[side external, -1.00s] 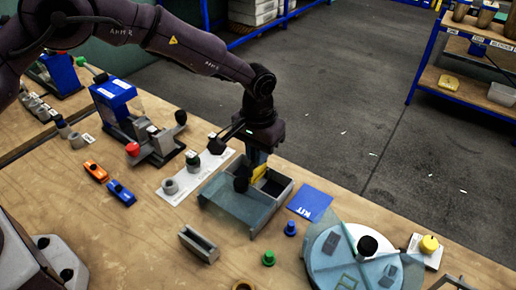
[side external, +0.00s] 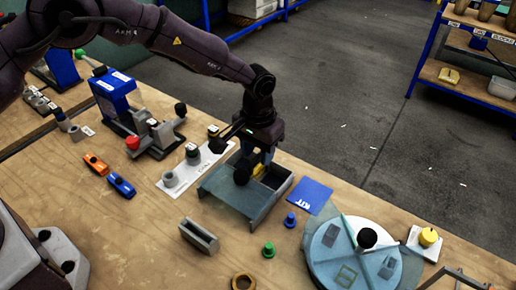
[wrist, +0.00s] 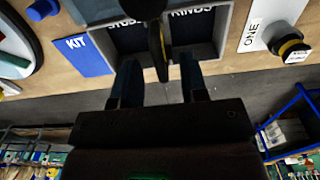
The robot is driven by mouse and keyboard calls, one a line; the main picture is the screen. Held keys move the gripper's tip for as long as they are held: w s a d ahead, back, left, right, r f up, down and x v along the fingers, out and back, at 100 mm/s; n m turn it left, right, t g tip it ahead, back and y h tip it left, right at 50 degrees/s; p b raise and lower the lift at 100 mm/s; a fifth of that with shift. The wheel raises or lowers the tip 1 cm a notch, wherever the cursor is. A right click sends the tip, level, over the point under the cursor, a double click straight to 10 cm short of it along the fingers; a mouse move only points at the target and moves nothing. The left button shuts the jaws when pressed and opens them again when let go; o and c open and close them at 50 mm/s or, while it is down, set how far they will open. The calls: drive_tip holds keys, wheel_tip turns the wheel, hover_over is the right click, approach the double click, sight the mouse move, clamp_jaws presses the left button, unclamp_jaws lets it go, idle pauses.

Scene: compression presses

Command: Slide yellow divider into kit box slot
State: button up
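The yellow divider (side external: 259,170) is a thin upright plate at the grey kit box (side external: 283,192). In the wrist view the divider (wrist: 155,45) shows edge-on, on the line between the compartments labelled STUDS and RINGS. My gripper (wrist: 157,62) is over the box with its two blue fingers apart, one on each side of the divider. A gap shows between each finger and the plate. In the side view my gripper (side external: 257,165) is low at the box and partly hides the divider. The divider's lower edge and the slot are hidden, so I cannot tell how deep it sits.
A grey panel (side external: 228,192) covers the box's near part. The blue KIT card (side external: 311,196) lies right of it. A white labelled strip (side external: 178,180) with parts lies left. A blue press (side external: 118,95), a grey channel block (side external: 198,236) and a round fixture (side external: 350,262) stand around it.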

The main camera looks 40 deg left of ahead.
sight(258, 155)
wheel_tip(258, 155, up, 13)
idle(0.6)
idle(0.3)
drive_tip(key=s+a+r+t, duration=0.2)
drive_tip(key=s+a+r, duration=0.3)
drive_tip(key=s, duration=0.4)
drive_tip(key=s+a+r+t, duration=0.1)
drive_tip(key=s+a+r, duration=0.4)
drive_tip(key=s, duration=0.5)
drive_tip(key=s+a+r+t, duration=0.2)
drive_tip(key=s+a+r, duration=0.3)
drive_tip(key=s+a, duration=0.3)
drive_tip(key=shift+s+a+r+t, duration=0.15)
drive_tip(key=shift+s+a+t, duration=0.15)
drive_tip(key=shift+s, duration=0.65)
